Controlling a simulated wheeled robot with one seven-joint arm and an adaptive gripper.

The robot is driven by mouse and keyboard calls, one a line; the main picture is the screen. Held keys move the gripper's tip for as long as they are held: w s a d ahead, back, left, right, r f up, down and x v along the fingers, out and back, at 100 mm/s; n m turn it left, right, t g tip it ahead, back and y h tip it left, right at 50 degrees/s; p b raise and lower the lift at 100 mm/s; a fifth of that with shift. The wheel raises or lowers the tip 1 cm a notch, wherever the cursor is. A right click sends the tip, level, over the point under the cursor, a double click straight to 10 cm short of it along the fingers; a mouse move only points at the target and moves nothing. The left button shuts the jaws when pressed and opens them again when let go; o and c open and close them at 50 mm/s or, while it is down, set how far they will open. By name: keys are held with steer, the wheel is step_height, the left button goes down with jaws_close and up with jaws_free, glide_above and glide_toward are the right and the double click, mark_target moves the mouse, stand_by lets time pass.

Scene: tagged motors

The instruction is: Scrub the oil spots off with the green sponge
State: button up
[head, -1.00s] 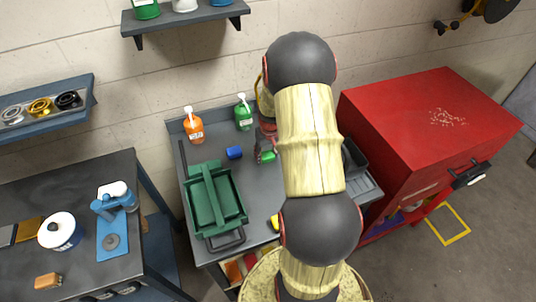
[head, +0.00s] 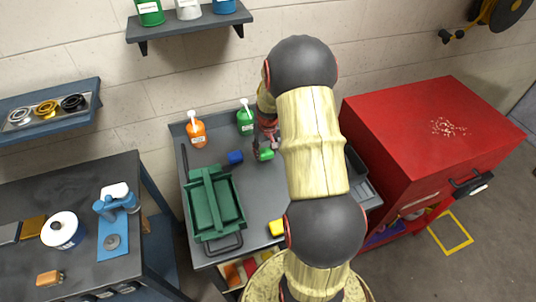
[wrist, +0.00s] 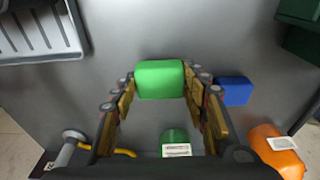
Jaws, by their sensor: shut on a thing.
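The green sponge (wrist: 160,80) is between the fingertips of my gripper (wrist: 159,76) in the wrist view, and both fingers press on its sides. In the head view the sponge (head: 265,154) shows just below my gripper (head: 267,137), over the grey workbench (head: 257,196). I cannot tell whether it touches the bench top. Part of the bench is hidden behind my arm.
A blue block (head: 235,157) lies left of the sponge. An orange bottle (head: 197,133) and a green bottle (head: 245,121) stand at the back. A green tote (head: 230,205) fills the bench's left front. A yellow block (head: 276,227) lies near the front edge. A red cabinet (head: 420,120) stands right.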

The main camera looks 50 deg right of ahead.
steer(key=shift+w+d+r+p, duration=0.15)
steer(key=shift+r+p, duration=0.1)
steer(key=shift+r, duration=0.2)
steer(key=shift+w+a+r+p, duration=0.1)
steer(key=shift+r+p, duration=0.1)
steer(key=shift+r, duration=0.2)
steer(key=shift+s+r+p, duration=0.15)
steer(key=shift+r+p, duration=0.85)
steer(key=shift+r, duration=0.75)
